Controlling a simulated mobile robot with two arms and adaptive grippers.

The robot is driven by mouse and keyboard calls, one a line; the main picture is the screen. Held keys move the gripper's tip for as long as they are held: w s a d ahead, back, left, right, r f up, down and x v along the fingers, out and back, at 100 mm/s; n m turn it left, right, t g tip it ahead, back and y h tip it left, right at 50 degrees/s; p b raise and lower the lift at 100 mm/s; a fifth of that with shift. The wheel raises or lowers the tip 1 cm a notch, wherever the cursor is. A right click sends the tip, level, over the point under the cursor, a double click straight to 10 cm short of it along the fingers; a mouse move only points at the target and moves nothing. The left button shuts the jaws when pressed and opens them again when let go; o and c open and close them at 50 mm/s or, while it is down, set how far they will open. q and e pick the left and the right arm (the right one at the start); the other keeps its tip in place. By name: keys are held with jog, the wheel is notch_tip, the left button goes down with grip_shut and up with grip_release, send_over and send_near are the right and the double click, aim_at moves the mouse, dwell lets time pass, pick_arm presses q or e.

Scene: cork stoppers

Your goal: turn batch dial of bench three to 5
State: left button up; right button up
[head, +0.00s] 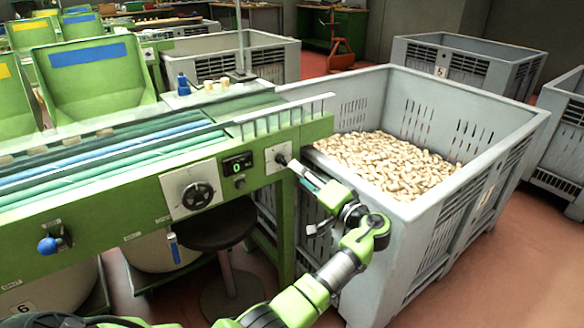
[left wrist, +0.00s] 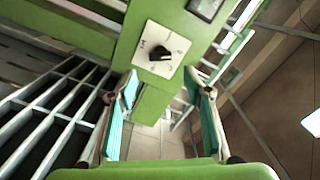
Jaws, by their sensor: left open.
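The batch dial, a black knob on a white square plate (head: 280,158), is on the front of the green bench, right of a small display (head: 237,164) that reads 0. In the left wrist view the black knob (left wrist: 160,53) stands in the upper middle of its plate, with marks too small to read. My left gripper (head: 297,168) is open and empty, close in front of the knob. In the left wrist view its teal-padded fingers (left wrist: 161,86) are apart, below the knob and not around it. My right gripper is not in view.
A larger black handwheel (head: 199,196) on a white plate is left of the display. A big grey crate (head: 420,205) of corks stands just right of the bench, close to my arm. A dark stool (head: 215,228) is below the bench.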

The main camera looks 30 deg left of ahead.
pick_arm(q)
jog(key=v, duration=0.4)
jog(key=shift+d, duration=0.1)
dwell(0.3)
